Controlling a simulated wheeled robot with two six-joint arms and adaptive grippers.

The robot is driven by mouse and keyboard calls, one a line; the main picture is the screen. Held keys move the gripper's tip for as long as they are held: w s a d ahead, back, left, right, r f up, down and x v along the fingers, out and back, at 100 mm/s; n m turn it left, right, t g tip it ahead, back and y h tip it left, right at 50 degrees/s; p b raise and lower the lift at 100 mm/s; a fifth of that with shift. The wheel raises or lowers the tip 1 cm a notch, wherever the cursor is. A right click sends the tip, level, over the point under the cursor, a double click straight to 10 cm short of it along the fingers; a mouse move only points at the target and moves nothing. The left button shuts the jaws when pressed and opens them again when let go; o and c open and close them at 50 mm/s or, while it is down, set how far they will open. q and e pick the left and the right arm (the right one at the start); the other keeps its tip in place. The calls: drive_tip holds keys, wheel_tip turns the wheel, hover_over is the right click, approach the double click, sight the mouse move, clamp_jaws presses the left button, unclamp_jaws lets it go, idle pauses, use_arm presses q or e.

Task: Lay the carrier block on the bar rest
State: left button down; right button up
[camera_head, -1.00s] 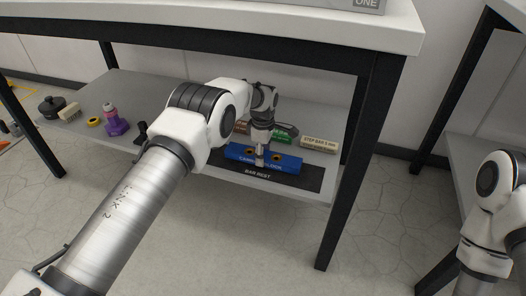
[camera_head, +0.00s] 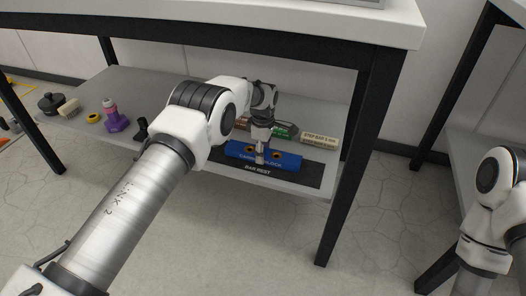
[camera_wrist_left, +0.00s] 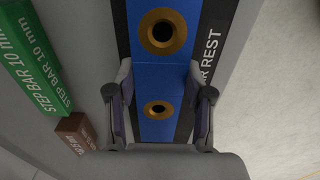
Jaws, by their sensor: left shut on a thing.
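The carrier block is a long blue bar (camera_head: 286,160) with brass-rimmed holes and white lettering. In the left wrist view the carrier block (camera_wrist_left: 160,75) runs up the picture between my fingers. The bar rest is a dark mat (camera_head: 308,176) marked "BAR REST" on the lower shelf; the block is over it, but I cannot tell whether it touches. In the left wrist view a dark strip of the bar rest (camera_wrist_left: 212,30) shows beside the block. My left gripper (camera_head: 261,158) is shut on the block's middle, also seen in the left wrist view (camera_wrist_left: 160,100). My right gripper is out of view.
Behind the block are a cream step bar (camera_head: 320,139), a green step bar (camera_head: 285,131) and a brown bar (camera_wrist_left: 76,132). A purple item (camera_head: 116,122), a yellow ring (camera_head: 93,118) and a black pot (camera_head: 51,103) stand left on the shelf. A table leg (camera_head: 352,160) rises at right.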

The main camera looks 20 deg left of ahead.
use_arm(q)
drive_tip(key=shift+c, duration=1.8)
unclamp_jaws()
drive_tip(key=shift+f, duration=0.1)
